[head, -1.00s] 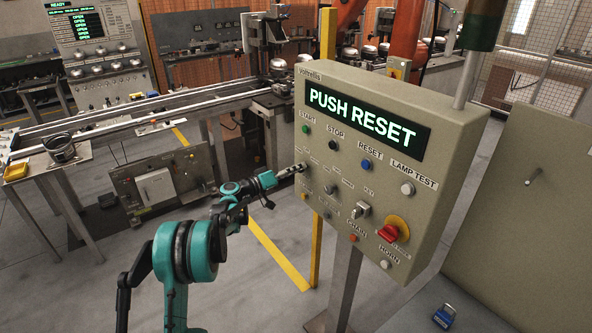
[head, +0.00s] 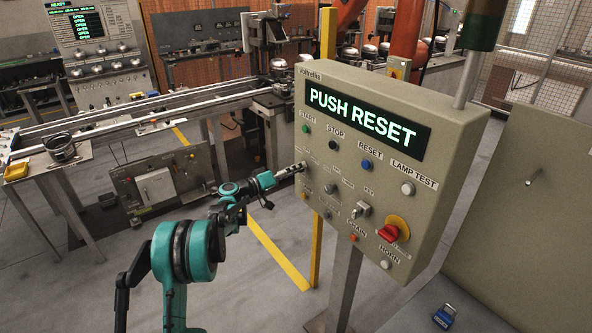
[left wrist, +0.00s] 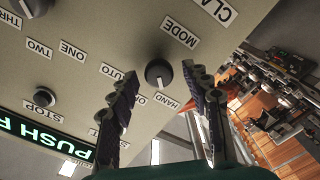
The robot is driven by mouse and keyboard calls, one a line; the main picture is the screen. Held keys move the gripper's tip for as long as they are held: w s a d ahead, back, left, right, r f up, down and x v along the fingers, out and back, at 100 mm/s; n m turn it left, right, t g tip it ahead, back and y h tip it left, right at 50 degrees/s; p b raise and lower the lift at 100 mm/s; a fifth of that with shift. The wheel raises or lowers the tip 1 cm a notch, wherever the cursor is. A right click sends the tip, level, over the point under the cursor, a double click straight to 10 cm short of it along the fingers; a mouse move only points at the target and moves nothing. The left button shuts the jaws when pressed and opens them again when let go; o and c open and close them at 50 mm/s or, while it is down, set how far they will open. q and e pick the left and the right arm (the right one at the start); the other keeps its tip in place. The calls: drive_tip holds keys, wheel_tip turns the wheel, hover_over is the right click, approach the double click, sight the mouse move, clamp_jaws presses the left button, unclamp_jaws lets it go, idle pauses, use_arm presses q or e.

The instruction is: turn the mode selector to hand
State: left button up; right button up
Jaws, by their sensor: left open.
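The mode selector (left wrist: 158,73) is a round black knob on the beige panel, under the MODE label in the inverted left wrist view. Its pale pointer mark faces down in that picture, toward the gap between the partly hidden middle label and the HAND label (left wrist: 165,101). The AUTO label (left wrist: 111,71) is to its left. My left gripper (left wrist: 163,78) is open, one finger on each side of the knob in that view; contact cannot be told. In the head view my left gripper (head: 301,168) is at the panel's left edge and hides the knob. My right gripper is not in view.
The control panel (head: 447,160) shows PUSH RESET. Near the gripper are the green start button (head: 305,129), a second selector (head: 331,188), and a key switch (head: 362,210). A yellow post (head: 327,40) stands behind the panel.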

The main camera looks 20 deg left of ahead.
use_arm(q)
drive_tip(key=v, duration=1.1)
drive_tip(key=shift+s+a, duration=0.2)
drive_tip(key=s+d+r+g+y, duration=0.2)
drive_tip(key=s+d+g+y, duration=0.25)
drive_tip(key=s+d, duration=1)
drive_tip(key=s+f+g+y, duration=0.1)
drive_tip(key=s+f+y, duration=0.2)
drive_tip(key=s, duration=0.9)
drive_tip(key=s+f+m+g+y, duration=0.1)
drive_tip(key=s+f+y, duration=0.2)
drive_tip(key=s, duration=0.8)
drive_tip(key=shift+s+a+f, duration=0.2)
drive_tip(key=shift+s+f, duration=0.2)
drive_tip(key=shift+f, duration=0.4)
